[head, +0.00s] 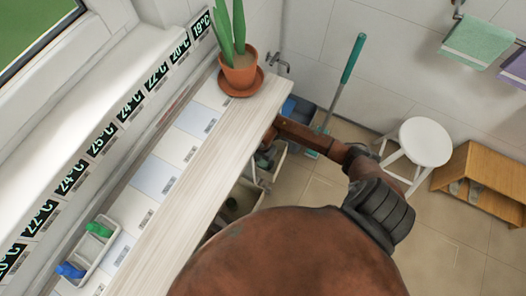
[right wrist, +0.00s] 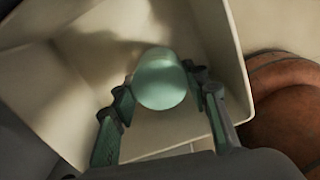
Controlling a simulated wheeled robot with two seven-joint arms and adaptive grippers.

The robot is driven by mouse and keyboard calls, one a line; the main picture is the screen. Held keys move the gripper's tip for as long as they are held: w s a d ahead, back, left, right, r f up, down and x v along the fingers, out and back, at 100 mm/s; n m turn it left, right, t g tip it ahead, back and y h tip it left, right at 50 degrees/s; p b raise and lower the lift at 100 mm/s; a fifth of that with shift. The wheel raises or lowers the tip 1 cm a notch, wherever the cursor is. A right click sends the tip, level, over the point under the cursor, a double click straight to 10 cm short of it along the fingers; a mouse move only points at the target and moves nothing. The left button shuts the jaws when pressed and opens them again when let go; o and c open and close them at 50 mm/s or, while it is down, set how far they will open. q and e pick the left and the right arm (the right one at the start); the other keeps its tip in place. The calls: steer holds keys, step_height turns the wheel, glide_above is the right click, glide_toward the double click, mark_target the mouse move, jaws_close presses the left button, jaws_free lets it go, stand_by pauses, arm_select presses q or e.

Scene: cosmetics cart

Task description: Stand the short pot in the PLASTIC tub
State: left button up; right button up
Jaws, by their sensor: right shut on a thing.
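A pale teal round pot (right wrist: 160,80) sits between the two fingertips of my right gripper (right wrist: 165,90) in the right wrist view. The gripper is shut on it. Behind and around the pot are the inner walls of a cream tub (right wrist: 70,75). The pot is in or just over the tub's opening; I cannot tell whether it touches the floor. In the head view, my right gripper (head: 265,157) is small and partly hidden beside a cream tub (head: 279,163) below the shelf edge. The tub's material is not readable. My left gripper is not in view.
A pale wooden shelf (head: 190,190) with a potted plant (head: 239,72) on its end stands left of my arm. Another bin (head: 243,196) sits lower, and a blue-grey bin (head: 302,110) stands behind. A white stool (head: 425,140) and wooden rack (head: 485,185) are at right.

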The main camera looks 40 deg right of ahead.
mark_target(263, 161)
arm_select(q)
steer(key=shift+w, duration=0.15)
arm_select(e)
steer(key=shift+f, duration=0.4)
steer(key=o, duration=1)
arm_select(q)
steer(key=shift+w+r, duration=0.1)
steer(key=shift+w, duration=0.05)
arm_select(e)
steer(key=shift+o, duration=0.2)
step_height(263, 161, up, 8)
steer(key=p, duration=0.2)
steer(key=shift+p, duration=0.4)
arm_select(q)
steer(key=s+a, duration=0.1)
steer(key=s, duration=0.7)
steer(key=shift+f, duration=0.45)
arm_select(e)
steer(key=shift+r, duration=0.4)
